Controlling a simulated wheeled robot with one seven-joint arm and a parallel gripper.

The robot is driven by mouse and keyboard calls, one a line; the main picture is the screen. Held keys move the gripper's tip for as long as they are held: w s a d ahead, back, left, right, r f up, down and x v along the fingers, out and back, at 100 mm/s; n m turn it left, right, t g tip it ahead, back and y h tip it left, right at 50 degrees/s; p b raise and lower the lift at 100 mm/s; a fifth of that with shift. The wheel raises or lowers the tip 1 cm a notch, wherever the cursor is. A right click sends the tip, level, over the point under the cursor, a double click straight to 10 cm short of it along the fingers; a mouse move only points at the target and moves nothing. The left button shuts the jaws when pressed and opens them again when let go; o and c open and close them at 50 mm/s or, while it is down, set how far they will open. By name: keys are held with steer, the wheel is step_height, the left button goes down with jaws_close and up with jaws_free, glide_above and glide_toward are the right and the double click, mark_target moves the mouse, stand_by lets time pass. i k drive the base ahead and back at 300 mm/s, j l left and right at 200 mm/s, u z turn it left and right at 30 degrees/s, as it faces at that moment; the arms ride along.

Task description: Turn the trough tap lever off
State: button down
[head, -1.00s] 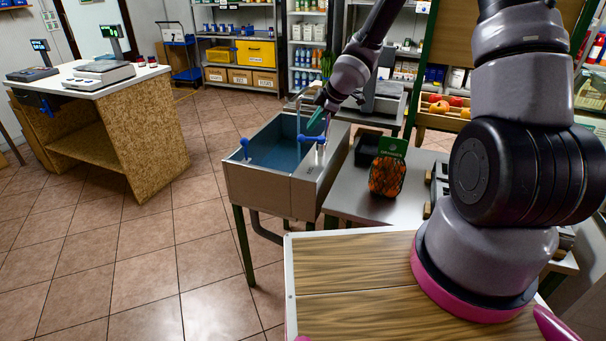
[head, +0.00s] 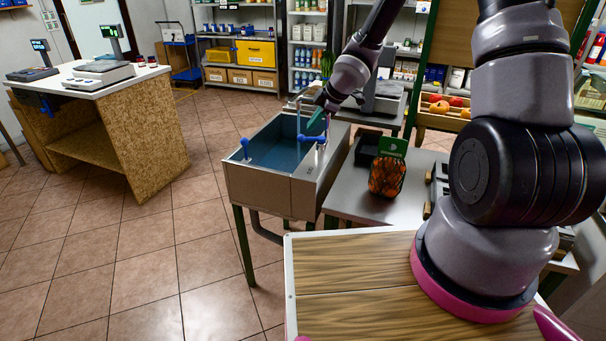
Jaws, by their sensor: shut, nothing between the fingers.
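The steel trough (head: 262,189) with a blue basin stands in the middle of the head view on green legs. A blue lever (head: 310,138) sits by the tap post on the trough's right rim. A second blue knob (head: 244,146) stands at the trough's left front edge. My gripper (head: 318,122), with green fingers, is shut and empty just above the blue lever. At this size I cannot tell whether it touches the lever. Whether water runs is too small to see.
A steel table (head: 412,198) with a net bag of orange produce (head: 387,176) and a dark tray (head: 368,145) adjoins the trough on the right. A checkout counter (head: 150,135) with scales stands at the left. The tiled floor (head: 130,255) between is clear.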

mark_target(301, 138)
steer(key=i+j+u, duration=0.25)
steer(key=i+j, duration=0.4)
steer(key=i, duration=0.2)
